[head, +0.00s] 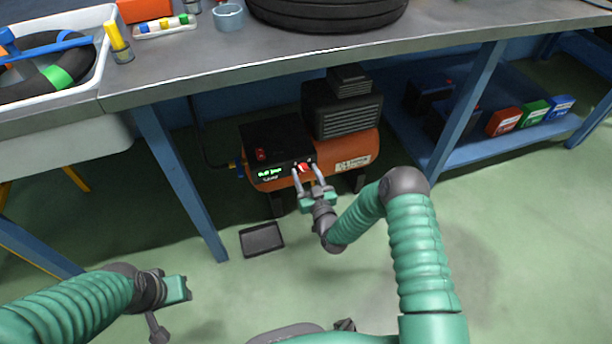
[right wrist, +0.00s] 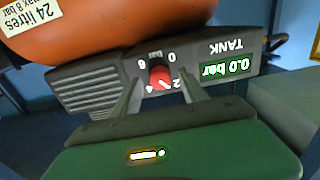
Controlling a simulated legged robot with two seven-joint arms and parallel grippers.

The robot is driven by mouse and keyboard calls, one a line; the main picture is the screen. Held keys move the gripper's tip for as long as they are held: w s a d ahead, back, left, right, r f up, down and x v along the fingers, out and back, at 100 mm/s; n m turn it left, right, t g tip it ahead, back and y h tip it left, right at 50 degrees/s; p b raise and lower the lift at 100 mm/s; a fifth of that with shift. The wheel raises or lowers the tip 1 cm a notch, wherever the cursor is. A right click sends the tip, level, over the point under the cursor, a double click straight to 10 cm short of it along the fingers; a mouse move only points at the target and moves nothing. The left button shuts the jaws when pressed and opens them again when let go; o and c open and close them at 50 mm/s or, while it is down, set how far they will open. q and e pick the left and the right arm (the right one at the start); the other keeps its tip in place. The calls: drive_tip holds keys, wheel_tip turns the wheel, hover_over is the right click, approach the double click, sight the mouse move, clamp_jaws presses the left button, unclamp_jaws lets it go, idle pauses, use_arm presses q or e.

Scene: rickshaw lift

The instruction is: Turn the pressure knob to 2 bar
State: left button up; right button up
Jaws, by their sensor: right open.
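The orange compressor (head: 358,150) stands under the bench, with a dark control panel on its front. The red pressure knob (head: 305,168) sits on that panel; it also shows in the right wrist view (right wrist: 160,77), with dial numbers 0, 2, 4 and 6 around it. I cannot read its pointer surely.
The workbench (head: 200,70) overhangs the compressor, with a blue leg (head: 180,180) to its left. A black tray (head: 262,240) lies on the floor in front. A blue lower shelf (head: 500,141) with coloured boxes is at the right. The green floor in front is mostly clear.

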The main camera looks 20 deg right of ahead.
drive_tip(key=shift+a, duration=0.1)
drive_tip(key=shift+c, duration=0.4)
drive_tip(key=shift+c, duration=1.2)
clamp_jaws()
drive_tip(key=shift+r+n+p, duration=0.1)
drive_tip(key=shift+n+p, duration=0.2)
drive_tip(key=shift+p, duration=0.05)
drive_tip(key=shift+n, duration=0.4)
drive_tip(key=shift+o, duration=1.6)
unclamp_jaws()
